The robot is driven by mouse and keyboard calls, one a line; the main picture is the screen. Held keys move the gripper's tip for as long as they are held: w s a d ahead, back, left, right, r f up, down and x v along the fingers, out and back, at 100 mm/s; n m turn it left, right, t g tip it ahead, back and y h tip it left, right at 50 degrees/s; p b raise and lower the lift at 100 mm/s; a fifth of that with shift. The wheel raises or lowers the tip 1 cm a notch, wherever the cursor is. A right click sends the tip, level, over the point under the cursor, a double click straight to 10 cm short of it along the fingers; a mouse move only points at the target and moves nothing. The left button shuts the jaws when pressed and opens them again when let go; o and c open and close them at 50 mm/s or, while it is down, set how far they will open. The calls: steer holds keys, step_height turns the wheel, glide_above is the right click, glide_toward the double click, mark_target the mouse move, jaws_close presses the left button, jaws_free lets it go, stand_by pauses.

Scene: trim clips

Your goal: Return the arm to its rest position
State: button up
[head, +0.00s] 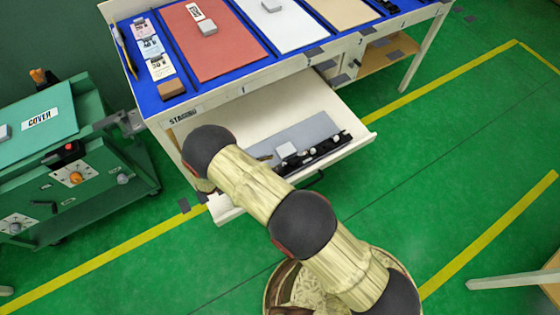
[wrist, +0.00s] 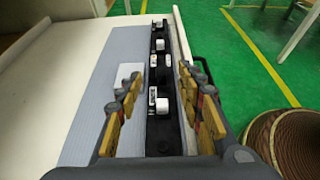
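My gripper (wrist: 161,82) is open in the wrist view, its two yellow-padded fingers well apart with nothing gripped. It is above the pulled-out drawer (head: 318,100), and a black strip with several white clips (wrist: 160,45) shows between and beyond the fingers. The strip also shows in the drawer in the head view (head: 318,155). My arm (head: 250,185) reaches from the lower right over the drawer's front left and is bent, not folded in. The arm hides most of the gripper in the head view.
A grey mat (head: 312,130) with a white block (head: 287,150) lies in the drawer. The workbench (head: 270,68) with coloured mats stands above it. A green cart (head: 75,150) stands at left. Green floor at right (head: 450,150) is clear.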

steer(key=shift+v, duration=0.8)
